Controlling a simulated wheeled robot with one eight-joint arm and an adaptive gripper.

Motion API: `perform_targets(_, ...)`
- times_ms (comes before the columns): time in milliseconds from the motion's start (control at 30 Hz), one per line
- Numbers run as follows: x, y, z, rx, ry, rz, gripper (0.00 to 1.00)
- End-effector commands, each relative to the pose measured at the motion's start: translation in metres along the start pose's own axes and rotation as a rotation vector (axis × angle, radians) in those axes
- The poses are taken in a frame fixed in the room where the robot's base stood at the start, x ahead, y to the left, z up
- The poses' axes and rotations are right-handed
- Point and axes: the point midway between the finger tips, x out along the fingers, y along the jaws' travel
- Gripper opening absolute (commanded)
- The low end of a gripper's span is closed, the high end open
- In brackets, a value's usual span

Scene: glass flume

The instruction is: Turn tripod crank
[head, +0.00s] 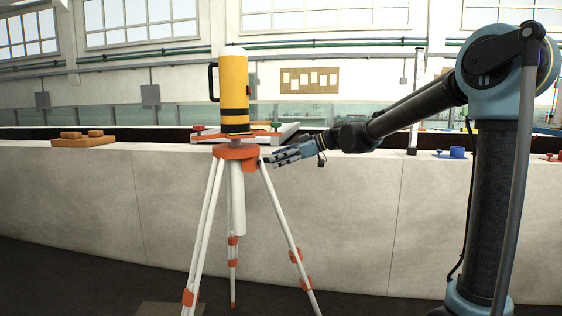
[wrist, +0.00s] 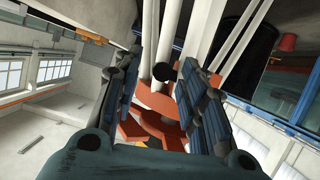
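The tripod has white legs and an orange head (head: 236,152), and stands before the concrete wall. A yellow cylindrical instrument (head: 234,88) with black bands and a side handle sits upright on it. My gripper (head: 275,157) is right beside the head's right side, fingers pointing left. In the wrist view, my gripper (wrist: 163,75) is open, its blue-grey fingers apart. A round black knob (wrist: 163,71), apparently the crank's end, shows between the fingertips, with a gap on each side; contact is not visible. The orange head (wrist: 158,102) shows behind. The crank's arm is mostly hidden.
The concrete wall (head: 100,195) runs behind the tripod. On its ledge lie an orange-brown block piece (head: 84,138) at left and blue items (head: 456,152) at right. The tripod legs spread low, close to my arm. The floor at left is clear.

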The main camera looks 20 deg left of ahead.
Motion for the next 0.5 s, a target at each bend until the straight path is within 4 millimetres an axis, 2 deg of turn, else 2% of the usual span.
perform_targets(267,-0.006,0.0,0.0,0.0,0.0,0.0,0.38)
perform_targets(367,-0.018,-0.001,0.0,0.0,0.0,0.0,0.38)
perform_targets(500,-0.043,0.0,0.001,0.002,0.0,0.001,0.38)
